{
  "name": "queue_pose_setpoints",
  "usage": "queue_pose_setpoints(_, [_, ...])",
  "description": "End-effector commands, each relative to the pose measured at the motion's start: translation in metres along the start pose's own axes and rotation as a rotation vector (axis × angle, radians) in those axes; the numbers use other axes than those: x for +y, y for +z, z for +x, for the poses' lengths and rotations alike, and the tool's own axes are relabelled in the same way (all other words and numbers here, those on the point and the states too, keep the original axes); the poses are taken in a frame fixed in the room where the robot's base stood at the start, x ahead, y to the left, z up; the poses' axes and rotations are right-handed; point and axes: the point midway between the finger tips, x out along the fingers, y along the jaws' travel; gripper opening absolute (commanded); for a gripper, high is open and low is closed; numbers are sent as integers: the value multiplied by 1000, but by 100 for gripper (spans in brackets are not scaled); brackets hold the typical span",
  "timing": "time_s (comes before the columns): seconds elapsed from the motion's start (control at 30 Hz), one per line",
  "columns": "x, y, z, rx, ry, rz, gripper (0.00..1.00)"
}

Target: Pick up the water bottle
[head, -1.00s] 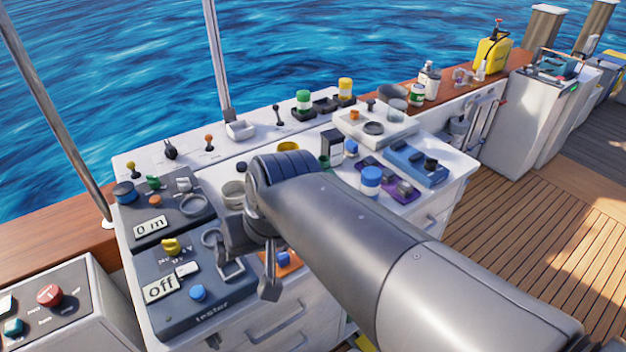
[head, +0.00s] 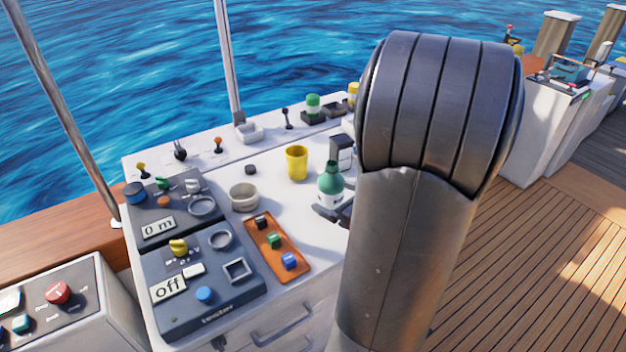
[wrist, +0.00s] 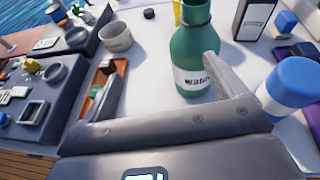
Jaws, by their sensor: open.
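The water bottle (head: 330,187) is green with a white label and stands upright on the white console top, just left of my arm in the head view. In the wrist view the water bottle (wrist: 193,50) stands ahead of my gripper (wrist: 164,62), and its label is partly readable. My gripper is open and empty. The bottle lies between the lines of the two fingers, closer to the right one, which overlaps its right edge. I cannot tell whether they touch. In the head view my arm hides most of the gripper.
A yellow cup (head: 296,163) and a grey bowl (head: 243,197) stand left of the bottle. An orange tray (head: 267,232) with coloured blocks lies in front. A blue-and-white jar (wrist: 290,82) stands close to the right finger, and a dark box (wrist: 253,18) behind the bottle.

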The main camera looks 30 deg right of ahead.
Motion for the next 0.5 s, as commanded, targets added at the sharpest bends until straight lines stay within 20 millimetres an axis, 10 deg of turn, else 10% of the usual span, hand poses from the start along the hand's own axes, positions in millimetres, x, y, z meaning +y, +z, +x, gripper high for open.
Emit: queue_pose_setpoints(0.5, [-37, -16, 39, -13, -113, 116, 89])
